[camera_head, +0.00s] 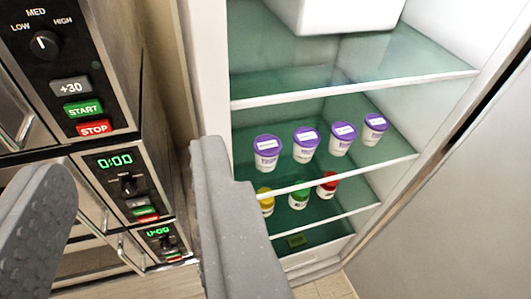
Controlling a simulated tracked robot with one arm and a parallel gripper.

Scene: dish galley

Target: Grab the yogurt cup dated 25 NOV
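Several white yogurt cups with purple lids stand upright in a row on a green glass shelf of an open fridge. From left to right they are the first cup (267,152), the second cup (306,145), the third cup (342,139) and the fourth cup (374,129). Each has a white label on its lid, but the print is too small to read, so I cannot tell which is dated 25 NOV. My gripper (135,205) is in the foreground, open and empty, its fingers wide apart. Its right finger overlaps the fridge's left edge in the picture, left of the cups.
A lower shelf holds small containers with yellow (266,203), green (299,197) and red (327,187) tops. A white box (335,14) is above. Stacked ovens (62,70) stand left of the fridge; the fridge door (455,190) is at right.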

